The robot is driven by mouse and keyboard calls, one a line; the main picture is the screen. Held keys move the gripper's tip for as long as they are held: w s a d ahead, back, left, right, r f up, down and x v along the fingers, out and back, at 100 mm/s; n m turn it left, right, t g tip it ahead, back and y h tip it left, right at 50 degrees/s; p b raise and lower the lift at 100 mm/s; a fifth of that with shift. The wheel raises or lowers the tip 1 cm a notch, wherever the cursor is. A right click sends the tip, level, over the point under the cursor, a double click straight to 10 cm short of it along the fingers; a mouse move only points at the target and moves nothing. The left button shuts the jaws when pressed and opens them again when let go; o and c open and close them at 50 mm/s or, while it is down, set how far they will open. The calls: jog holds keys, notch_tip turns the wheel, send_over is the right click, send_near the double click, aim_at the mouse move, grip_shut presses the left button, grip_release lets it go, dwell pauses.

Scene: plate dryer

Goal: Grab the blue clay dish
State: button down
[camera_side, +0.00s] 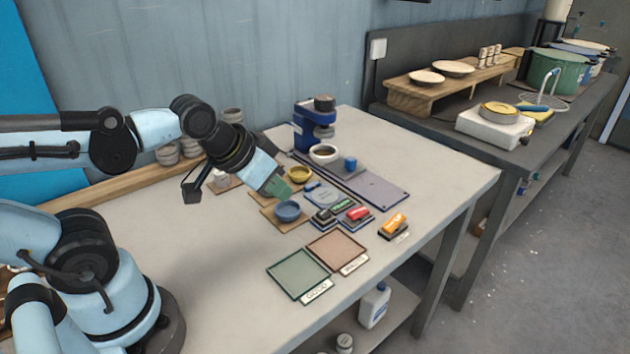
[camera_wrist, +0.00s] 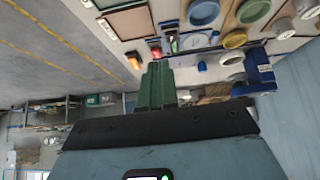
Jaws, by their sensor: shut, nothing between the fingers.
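The blue clay dish (camera_side: 287,211) is a small round bowl on a wooden board in the middle of the table. It also shows at the top of the wrist view (camera_wrist: 203,12). My gripper (camera_side: 277,188) has green fingers and hangs just above and slightly behind the blue dish, tilted down to the right. In the wrist view the fingers (camera_wrist: 157,86) are together with nothing between them. A gap to the dish seems to show, but the exact height is hard to tell.
A yellow dish (camera_side: 299,174) stands close behind the gripper. Colored stamps (camera_side: 357,214) and two framed trays (camera_side: 298,274) lie to the right and front. A blue machine (camera_side: 312,128) with a cup stands behind. The table's front left is clear.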

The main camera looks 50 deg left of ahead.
jog(key=shift+c, duration=0.7)
grip_release()
